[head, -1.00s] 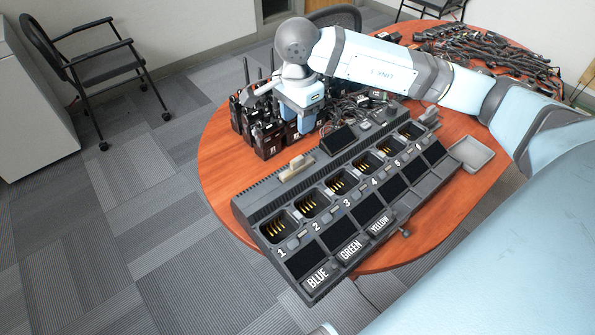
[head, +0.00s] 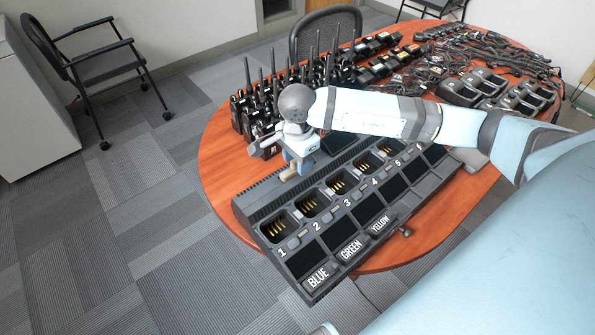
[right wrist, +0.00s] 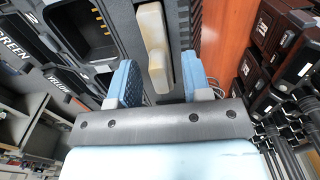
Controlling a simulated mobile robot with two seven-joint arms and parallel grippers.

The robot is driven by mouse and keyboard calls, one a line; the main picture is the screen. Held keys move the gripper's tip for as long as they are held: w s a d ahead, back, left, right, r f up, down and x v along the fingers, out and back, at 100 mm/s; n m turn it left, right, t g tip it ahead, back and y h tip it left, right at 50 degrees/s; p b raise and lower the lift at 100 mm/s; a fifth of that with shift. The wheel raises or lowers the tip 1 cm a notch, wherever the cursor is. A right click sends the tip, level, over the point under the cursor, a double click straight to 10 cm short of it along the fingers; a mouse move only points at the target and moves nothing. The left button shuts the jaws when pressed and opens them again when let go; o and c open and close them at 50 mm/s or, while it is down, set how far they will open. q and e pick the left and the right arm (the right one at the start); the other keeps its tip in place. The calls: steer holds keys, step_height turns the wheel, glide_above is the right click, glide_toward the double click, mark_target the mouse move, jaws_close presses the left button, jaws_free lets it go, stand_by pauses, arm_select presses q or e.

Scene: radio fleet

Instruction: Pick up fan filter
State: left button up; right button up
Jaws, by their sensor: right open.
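The fan filter is most likely the small beige block (right wrist: 154,48) on the back strip of the dark charger (right wrist: 105,8). In the head view the beige block (head: 288,174) shows only in part beside my right gripper (head: 298,163), which hides the rest. In the right wrist view my right gripper (right wrist: 160,82) is open. Its two blue-padded fingers stand one on each side of the block's near end, with gaps visible. I cannot tell whether the fingers are down at its height. My left gripper is not in view.
The charger (head: 318,249) has a row of numbered slots. Upright radios (head: 262,105) with antennas crowd the table behind the gripper. Smaller chargers (head: 460,90) and cables lie at the back right. The table's left side (head: 217,165) is bare.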

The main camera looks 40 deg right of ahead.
jaws_close()
steer(key=shift+r, duration=0.1)
